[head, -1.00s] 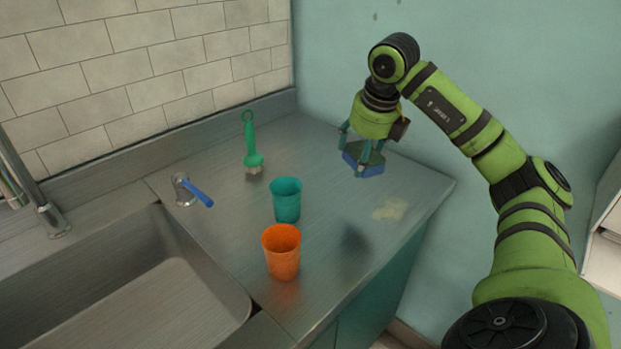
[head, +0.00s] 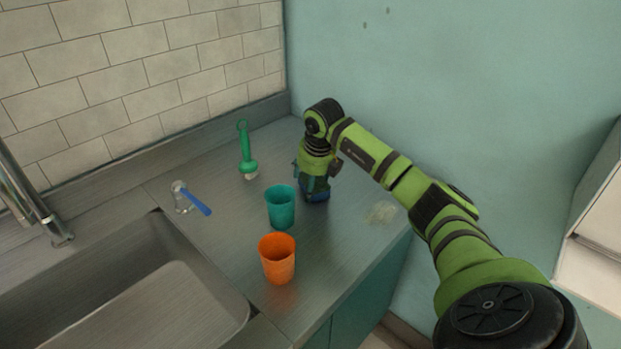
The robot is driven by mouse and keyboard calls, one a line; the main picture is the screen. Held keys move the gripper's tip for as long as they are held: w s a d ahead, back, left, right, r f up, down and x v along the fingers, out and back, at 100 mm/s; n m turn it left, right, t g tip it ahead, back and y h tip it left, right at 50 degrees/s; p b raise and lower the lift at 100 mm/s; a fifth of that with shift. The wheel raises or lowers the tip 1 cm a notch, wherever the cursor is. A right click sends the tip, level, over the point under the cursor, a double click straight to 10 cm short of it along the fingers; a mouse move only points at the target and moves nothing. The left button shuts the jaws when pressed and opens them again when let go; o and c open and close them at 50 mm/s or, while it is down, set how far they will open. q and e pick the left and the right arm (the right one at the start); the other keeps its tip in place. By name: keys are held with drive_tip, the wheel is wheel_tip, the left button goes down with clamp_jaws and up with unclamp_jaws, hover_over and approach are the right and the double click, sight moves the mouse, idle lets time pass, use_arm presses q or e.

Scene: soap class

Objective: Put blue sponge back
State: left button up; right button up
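The blue sponge (head: 318,196) is at the fingertips of my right gripper (head: 315,186), low over the steel counter (head: 345,240), to the right of and slightly behind the teal cup. The gripper points down and is shut on the sponge, whose top is partly hidden by the fingers. I cannot tell whether the sponge touches the counter. My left gripper is not in view.
A teal cup (head: 280,209) and an orange cup (head: 277,260) stand near the gripper. A green brush (head: 247,160) and a glass with a blue-handled item (head: 194,199) stand further left. A pale stain (head: 381,213) marks the counter's right. The sink (head: 120,300) is at left.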

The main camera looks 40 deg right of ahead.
drive_tip(key=shift+f, duration=0.2)
drive_tip(key=o, duration=1.1)
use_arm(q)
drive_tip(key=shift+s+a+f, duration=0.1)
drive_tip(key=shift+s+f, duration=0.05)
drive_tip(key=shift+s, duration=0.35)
use_arm(e)
drive_tip(key=shift+r, duration=0.25)
use_arm(q)
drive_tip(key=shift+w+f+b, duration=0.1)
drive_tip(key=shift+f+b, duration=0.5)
drive_tip(key=shift+b, duration=0.15)
use_arm(e)
drive_tip(key=v, duration=1.2)
